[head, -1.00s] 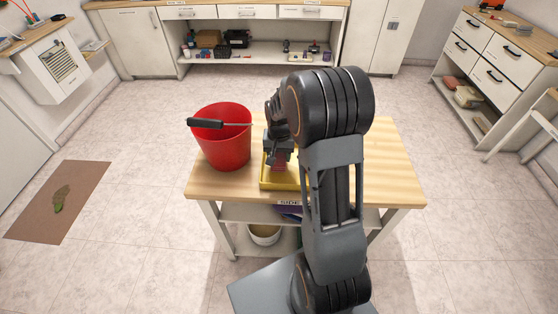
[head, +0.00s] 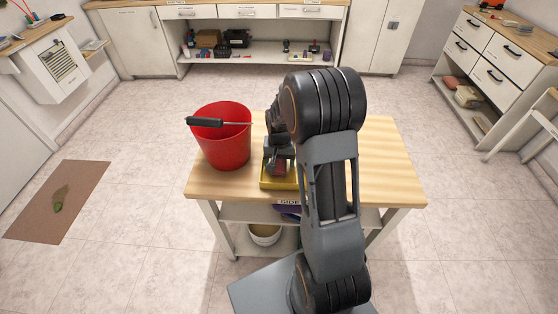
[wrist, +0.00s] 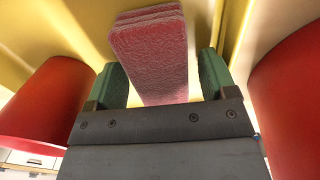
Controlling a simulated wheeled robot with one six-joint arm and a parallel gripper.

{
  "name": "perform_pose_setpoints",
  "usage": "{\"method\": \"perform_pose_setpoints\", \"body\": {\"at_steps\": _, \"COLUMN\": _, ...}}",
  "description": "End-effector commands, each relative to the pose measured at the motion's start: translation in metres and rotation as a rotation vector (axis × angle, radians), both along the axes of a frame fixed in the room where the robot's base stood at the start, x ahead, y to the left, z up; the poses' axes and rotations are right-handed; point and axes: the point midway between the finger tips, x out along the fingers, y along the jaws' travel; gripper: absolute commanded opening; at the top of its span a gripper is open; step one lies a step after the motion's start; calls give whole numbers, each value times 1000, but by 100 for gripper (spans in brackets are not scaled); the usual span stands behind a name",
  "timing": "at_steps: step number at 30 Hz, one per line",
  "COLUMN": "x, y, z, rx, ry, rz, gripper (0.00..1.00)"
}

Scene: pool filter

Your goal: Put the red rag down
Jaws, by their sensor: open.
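The red rag (wrist: 152,50) is a folded, pinkish-red block in the wrist view. It lies in the yellow tray (wrist: 95,18), its near end between my gripper's two green fingers. A gap shows on each side, so the fingers do not clasp it. My gripper (wrist: 162,80) is open. In the head view my gripper (head: 277,163) is low over the yellow tray (head: 279,186) on the wooden table, and only a little of the red rag (head: 279,171) shows under it. My arm hides part of the tray.
A red bucket (head: 224,147) stands just left of the tray, with a black-handled tool (head: 206,122) across its rim. The tabletop (head: 390,165) to the right of my arm is clear. A white bucket (head: 264,234) is under the table. A brown mat (head: 78,190) lies on the floor at left.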

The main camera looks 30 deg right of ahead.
Motion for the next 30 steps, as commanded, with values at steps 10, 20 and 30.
{"method": "perform_pose_setpoints", "body": {"at_steps": 10, "x": 1, "y": 0, "z": 19, "rx": -1, "ry": -4, "rz": 0, "gripper": 78}}
{"method": "perform_pose_setpoints", "body": {"at_steps": 20, "x": 1, "y": 0, "z": 83, "rx": -1, "ry": -4, "rz": 0, "gripper": 78}}
{"method": "perform_pose_setpoints", "body": {"at_steps": 30, "x": -1, "y": 1, "z": 122, "rx": -1, "ry": -4, "rz": 5, "gripper": 78}}
